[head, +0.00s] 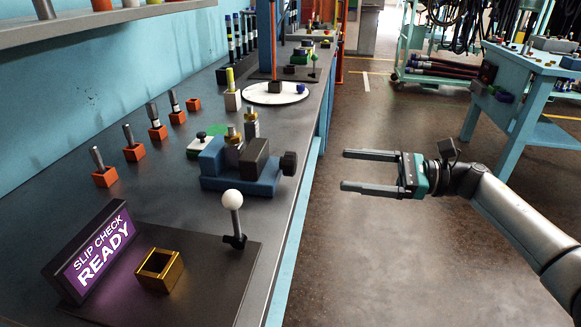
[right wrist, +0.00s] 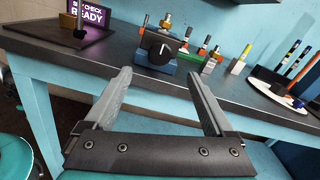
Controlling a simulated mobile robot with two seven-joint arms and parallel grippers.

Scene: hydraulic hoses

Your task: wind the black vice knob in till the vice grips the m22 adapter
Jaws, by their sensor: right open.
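The blue vice (head: 240,184) stands on the grey bench with its black knob (head: 289,163) on the right end, facing the aisle. A brass-topped fitting, which looks like the m22 adapter (head: 233,136), stands upright at the vice jaws; I cannot tell whether they touch it. My right gripper (head: 343,170) is open and empty over the aisle, right of the knob and clearly apart from it. In the right wrist view the black knob (right wrist: 159,48) shows a white mark and lies beyond the open fingertips (right wrist: 160,75). My left gripper is not in view.
A slip check sign (head: 97,252) reading READY, a brass square block (head: 160,270) and a white-balled lever (head: 233,205) stand at the near bench end. Orange blocks with pins (head: 134,150) line the wall side. The aisle floor (head: 390,260) is clear.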

